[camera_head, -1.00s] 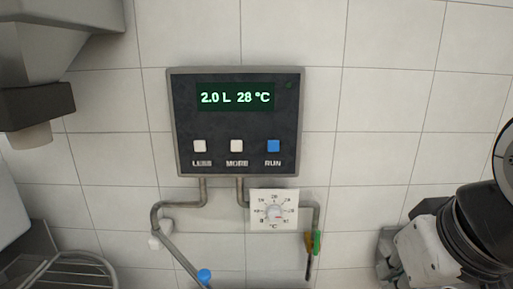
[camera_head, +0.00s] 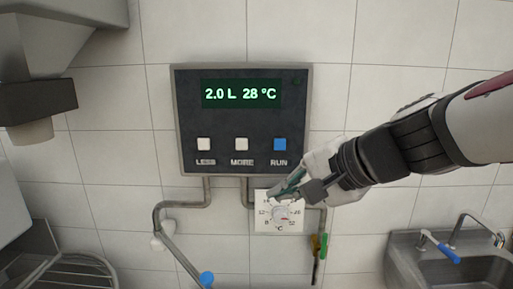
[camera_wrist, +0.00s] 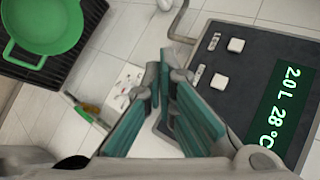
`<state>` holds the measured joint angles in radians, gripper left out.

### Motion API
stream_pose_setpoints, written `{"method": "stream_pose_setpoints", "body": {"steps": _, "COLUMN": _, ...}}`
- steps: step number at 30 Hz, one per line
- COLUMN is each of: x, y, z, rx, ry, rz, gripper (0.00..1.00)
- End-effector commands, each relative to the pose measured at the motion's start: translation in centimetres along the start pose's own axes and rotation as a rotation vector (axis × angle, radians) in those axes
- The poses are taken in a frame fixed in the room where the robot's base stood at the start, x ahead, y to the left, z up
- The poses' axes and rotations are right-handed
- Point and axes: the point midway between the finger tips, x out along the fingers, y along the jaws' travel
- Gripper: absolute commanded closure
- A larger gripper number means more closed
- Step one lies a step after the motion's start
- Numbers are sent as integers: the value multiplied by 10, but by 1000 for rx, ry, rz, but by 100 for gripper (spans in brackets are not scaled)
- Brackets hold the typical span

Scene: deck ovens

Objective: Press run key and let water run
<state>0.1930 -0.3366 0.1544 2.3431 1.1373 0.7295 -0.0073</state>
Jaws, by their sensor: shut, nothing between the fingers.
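The dark control panel (camera_head: 243,122) hangs on the tiled wall and its display (camera_head: 241,94) reads 2.0 L 28 °C. Below the display are white LESS (camera_head: 204,144) and MORE (camera_head: 241,144) keys and the blue RUN key (camera_head: 280,144). The RUN key is hidden there behind the fingers.
Pipes (camera_head: 165,205) run below the panel, with a blue-knobbed handle (camera_head: 206,279) at lower left. A sink (camera_head: 455,265) with a tap stands at lower right. In the wrist view a green pan (camera_wrist: 45,22) sits on a dark grate.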

Motion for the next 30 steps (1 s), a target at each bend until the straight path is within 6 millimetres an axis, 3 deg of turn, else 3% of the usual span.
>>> {"method": "stream_pose_setpoints", "body": {"steps": 6, "x": 28, "y": -29, "z": -42, "rx": 266, "ry": 30, "rz": -143, "gripper": 100}}
{"method": "stream_pose_setpoints", "body": {"steps": 12, "x": 38, "y": -40, "z": -64, "rx": 396, "ry": 47, "rz": -210, "gripper": 100}}
{"method": "stream_pose_setpoints", "body": {"steps": 30, "x": 44, "y": -46, "z": -74, "rx": 419, "ry": 51, "rz": -223, "gripper": 100}}
